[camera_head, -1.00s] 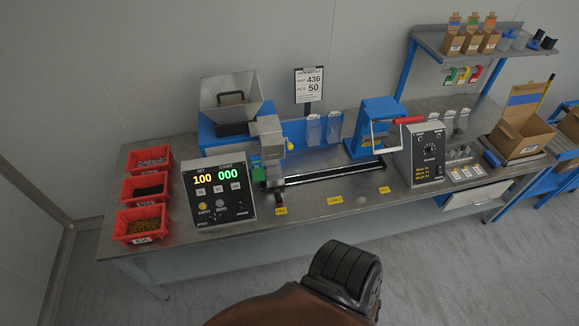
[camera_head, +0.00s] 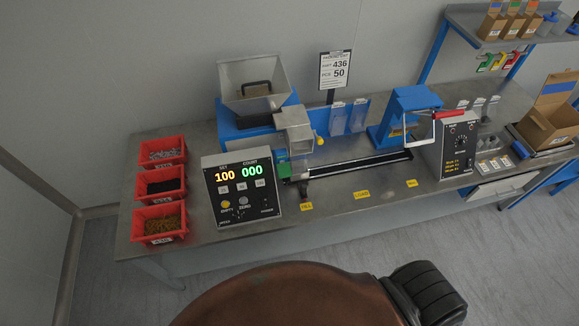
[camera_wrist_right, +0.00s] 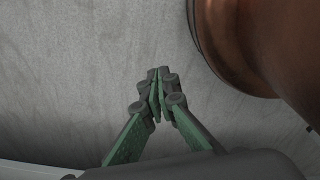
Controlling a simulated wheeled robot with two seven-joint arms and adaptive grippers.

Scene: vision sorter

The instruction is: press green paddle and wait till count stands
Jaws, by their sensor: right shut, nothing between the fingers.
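A green paddle (camera_head: 284,170) sits beside the counter box, low under the grey chute (camera_head: 294,130) of the counting machine. The counter box (camera_head: 241,190) shows SET 100 in orange and COUNT 000 in green, with small buttons below. My right gripper (camera_wrist_right: 157,92) shows in the right wrist view, shut and empty, over the grey floor and well away from the bench. My left gripper is in neither view.
Red bins (camera_head: 160,186) with small parts stand left of the counter box. A sign (camera_head: 334,70) reads 436 and PCS 50. A blue press with a red handle (camera_head: 450,114) and a sealer control box (camera_head: 459,146) stand right. The bench front (camera_head: 330,205) is mostly clear.

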